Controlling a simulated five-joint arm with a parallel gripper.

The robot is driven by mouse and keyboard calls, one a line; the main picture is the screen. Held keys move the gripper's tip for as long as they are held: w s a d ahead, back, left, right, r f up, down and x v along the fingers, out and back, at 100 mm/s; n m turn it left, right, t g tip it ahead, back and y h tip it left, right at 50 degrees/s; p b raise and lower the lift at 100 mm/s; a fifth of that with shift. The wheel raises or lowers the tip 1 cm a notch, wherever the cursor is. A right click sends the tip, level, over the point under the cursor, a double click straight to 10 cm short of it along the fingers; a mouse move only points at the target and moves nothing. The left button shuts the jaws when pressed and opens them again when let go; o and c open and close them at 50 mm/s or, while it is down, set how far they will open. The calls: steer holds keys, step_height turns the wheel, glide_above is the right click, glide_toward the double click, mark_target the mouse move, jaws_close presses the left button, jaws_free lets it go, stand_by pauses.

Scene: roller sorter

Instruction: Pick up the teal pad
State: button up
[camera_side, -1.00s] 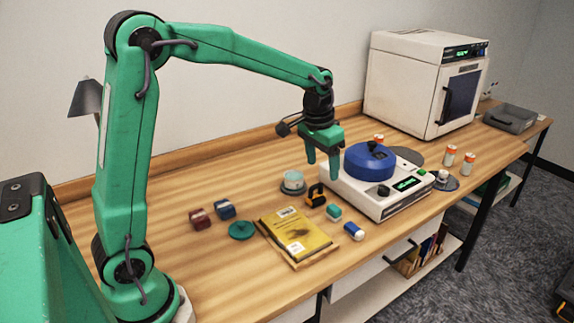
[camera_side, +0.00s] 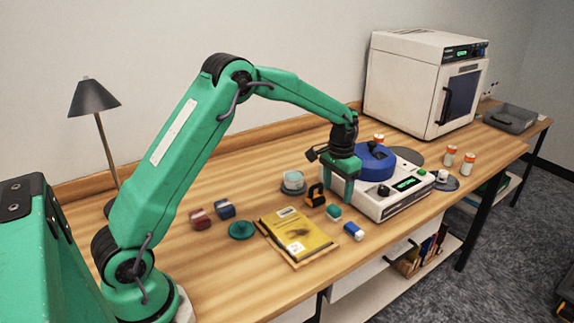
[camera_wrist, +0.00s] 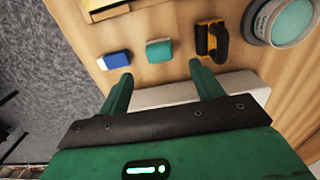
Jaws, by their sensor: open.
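The teal pad (camera_side: 334,212) is a small rounded block with a pale side, lying on the wooden bench just left of the white machine. It also shows in the wrist view (camera_wrist: 159,50), top centre, just beyond the gap between my fingertips. My gripper (camera_side: 348,192) is low by the machine's left edge, pointing down, close to the pad. In the wrist view my gripper (camera_wrist: 161,73) has its fingers apart with nothing between them but bench and the machine's pale edge. The pad is apart from both fingers.
A yellow-black tool (camera_wrist: 212,42) and a blue-white block (camera_wrist: 114,60) flank the pad closely. The white machine (camera_side: 400,198) with a blue lid stands beside my gripper. A yellow packet (camera_side: 296,236), a teal disc (camera_side: 241,230) and a jar (camera_side: 293,182) lie to the left.

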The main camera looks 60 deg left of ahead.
mark_target(334, 207)
steer(key=shift+s+f, duration=0.15)
steer(key=shift+f, duration=3.65)
steer(key=c, duration=1.1)
